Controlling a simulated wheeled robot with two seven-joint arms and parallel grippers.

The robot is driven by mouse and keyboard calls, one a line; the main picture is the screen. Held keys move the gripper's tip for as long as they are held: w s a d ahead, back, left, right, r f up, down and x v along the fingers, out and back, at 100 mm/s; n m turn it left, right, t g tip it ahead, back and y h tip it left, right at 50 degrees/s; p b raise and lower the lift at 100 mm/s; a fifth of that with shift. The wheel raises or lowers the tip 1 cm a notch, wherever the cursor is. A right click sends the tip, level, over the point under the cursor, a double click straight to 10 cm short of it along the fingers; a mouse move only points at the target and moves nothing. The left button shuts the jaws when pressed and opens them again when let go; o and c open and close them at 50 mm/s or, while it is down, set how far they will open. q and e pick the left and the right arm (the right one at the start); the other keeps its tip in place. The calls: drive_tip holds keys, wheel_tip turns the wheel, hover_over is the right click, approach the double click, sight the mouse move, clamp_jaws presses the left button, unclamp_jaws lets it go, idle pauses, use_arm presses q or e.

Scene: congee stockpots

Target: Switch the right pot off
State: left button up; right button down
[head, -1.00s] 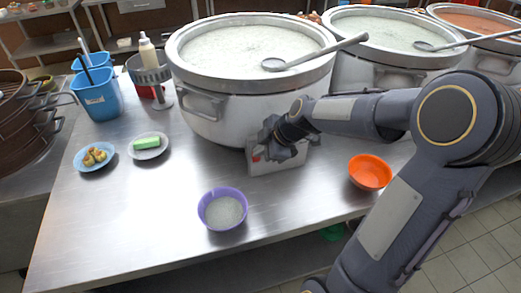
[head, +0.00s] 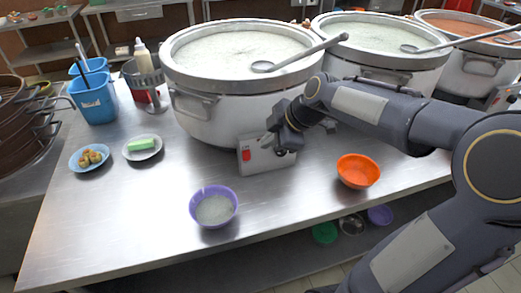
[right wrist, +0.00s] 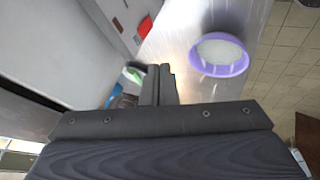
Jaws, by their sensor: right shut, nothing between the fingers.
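Three large pots stand in a row. The right pot (head: 484,68) holds reddish congee; a control box with a red part (head: 503,98) shows at its front, at the picture's edge. The middle pot (head: 385,60) and the near left pot (head: 220,105) hold pale congee. The left pot's control box (head: 266,162) has a red switch (head: 246,155), also in the right wrist view (right wrist: 145,27). My right gripper (head: 272,141) is shut and empty at this box's upper right, right of the switch; contact cannot be told. My left gripper is out of view.
A purple bowl (head: 214,207) and an orange bowl (head: 358,171) stand near the table's front edge. Two small plates, blue bins (head: 96,98) and a utensil holder (head: 143,76) stand at left. A ladle (head: 300,57) lies across the left pot's rim.

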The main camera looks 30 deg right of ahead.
drive_tip(key=shift+v, duration=0.95)
drive_tip(key=shift+w+d+r, duration=0.1)
drive_tip(key=shift+w, duration=0.05)
drive_tip(key=s+a+f+m, duration=0.1)
drive_tip(key=s+a+m, duration=0.2)
drive_tip(key=s+m, duration=0.2)
drive_tip(key=s+a+f+m+p, duration=0.1)
drive_tip(key=s+a+f+m, duration=0.1)
drive_tip(key=s+m, duration=0.3)
drive_tip(key=s+a+f+m, duration=0.1)
drive_tip(key=s+a+m, duration=0.4)
drive_tip(key=s, duration=0.4)
drive_tip(key=shift+s+f+g+p, duration=0.3)
drive_tip(key=shift+s+f, duration=0.05)
